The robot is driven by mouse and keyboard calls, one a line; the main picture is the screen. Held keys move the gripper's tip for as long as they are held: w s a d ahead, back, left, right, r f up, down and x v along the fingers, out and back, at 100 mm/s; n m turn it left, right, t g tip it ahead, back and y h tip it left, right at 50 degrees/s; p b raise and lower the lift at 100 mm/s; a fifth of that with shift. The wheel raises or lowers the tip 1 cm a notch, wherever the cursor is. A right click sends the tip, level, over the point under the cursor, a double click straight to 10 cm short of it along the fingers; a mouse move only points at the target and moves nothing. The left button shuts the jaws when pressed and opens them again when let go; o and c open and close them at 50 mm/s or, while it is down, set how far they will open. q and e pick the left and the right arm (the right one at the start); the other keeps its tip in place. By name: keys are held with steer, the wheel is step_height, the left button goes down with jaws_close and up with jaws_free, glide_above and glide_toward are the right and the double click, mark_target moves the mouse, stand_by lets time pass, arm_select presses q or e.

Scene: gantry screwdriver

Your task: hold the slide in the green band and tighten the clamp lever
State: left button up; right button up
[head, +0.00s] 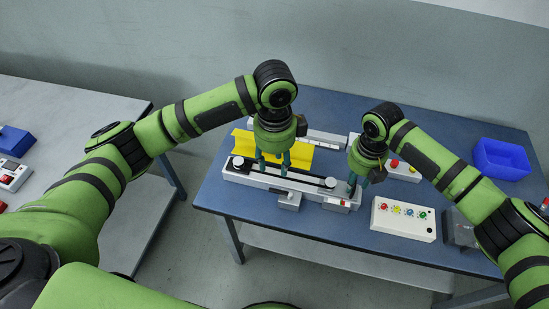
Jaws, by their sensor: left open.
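A long pale rail unit (306,188) lies along the front of the blue table, with dark round knobs near its ends. A small grey block (289,201) sits on its front side; I cannot tell whether this is the slide. A small white part with red on it (343,205) is at the rail's right end. The green band and clamp lever are too small to make out. My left gripper (272,168) is open, pointing down over the left-middle of the rail. My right gripper (358,187) points down at the rail's right end; its fingers are partly hidden.
A white panel with coloured buttons (402,226) and a blue bin (502,158) are to the right. A grey table (70,105) stands at left.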

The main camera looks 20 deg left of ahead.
steer(key=shift+w+d, duration=0.1)
steer(key=shift+d, duration=0.05)
steer(key=shift+w+r+p, duration=0.1)
steer(key=shift+r+p, duration=0.8)
step_height(320, 180, up, 2)
steer(key=shift+r+p, duration=0.1)
steer(key=shift+p, duration=0.9)
step_height(320, 180, up, 3)
steer(key=p, duration=0.3)
steer(key=shift+s, duration=0.2)
